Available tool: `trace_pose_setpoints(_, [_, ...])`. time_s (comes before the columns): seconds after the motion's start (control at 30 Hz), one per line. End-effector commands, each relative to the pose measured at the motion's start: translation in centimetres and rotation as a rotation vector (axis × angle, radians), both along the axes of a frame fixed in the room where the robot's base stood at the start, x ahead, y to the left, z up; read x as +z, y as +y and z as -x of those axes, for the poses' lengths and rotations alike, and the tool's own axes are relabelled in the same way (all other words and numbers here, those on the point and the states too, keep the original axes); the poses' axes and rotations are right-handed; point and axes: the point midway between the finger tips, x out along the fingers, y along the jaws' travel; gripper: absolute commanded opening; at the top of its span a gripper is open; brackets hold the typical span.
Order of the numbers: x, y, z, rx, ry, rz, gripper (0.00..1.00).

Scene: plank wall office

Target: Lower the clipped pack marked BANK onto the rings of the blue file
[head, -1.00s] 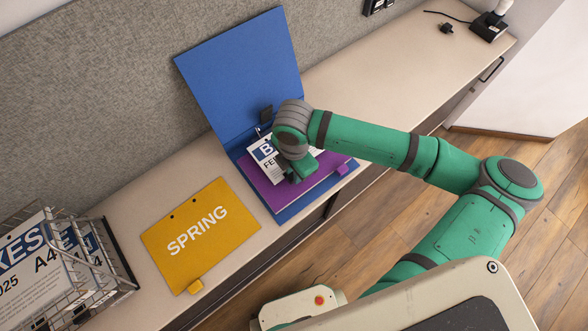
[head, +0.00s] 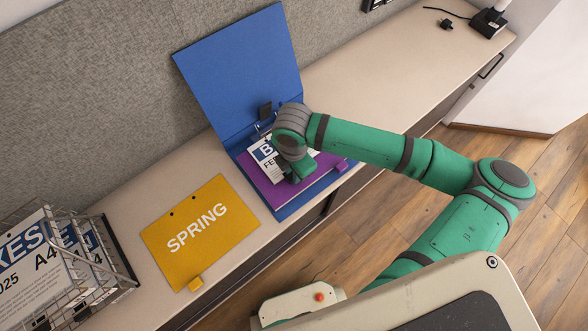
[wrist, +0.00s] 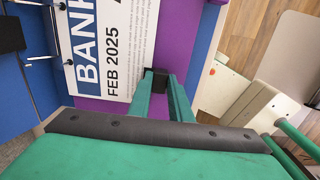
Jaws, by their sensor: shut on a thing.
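The blue file (head: 240,70) lies open on the counter, its cover leaning up against the grey panel. A purple divider (head: 262,182) lies in it. The white pack marked BANK (head: 262,156) is over the divider; it also shows in the wrist view (wrist: 140,40), reading BANK FEB 2025. My gripper (wrist: 157,88) is shut on the pack's edge, at a black clip. The rings (wrist: 40,58) stand just left of the pack's holed edge in the wrist view, apart from its holes. The pack's height above the divider is hard to tell. My wrist hides part of the pack in the head view.
A yellow SPRING divider (head: 200,230) lies on the counter left of the file. A wire basket (head: 110,262) with papers stands at the far left.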

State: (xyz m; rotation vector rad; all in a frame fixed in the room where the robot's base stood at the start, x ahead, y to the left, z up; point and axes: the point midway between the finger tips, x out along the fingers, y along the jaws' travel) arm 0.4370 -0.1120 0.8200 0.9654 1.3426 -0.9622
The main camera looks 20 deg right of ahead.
Motion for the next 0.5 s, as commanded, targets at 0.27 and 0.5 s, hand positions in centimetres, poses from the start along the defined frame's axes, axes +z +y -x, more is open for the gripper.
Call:
trace_pose_setpoints(0.27, [-0.12,-0.05,-0.02,-0.001,0.000,0.001,0.40])
trace_pose_setpoints(0.5, [0.11,-0.12,0.00,-0.002,0.000,0.001,0.40])
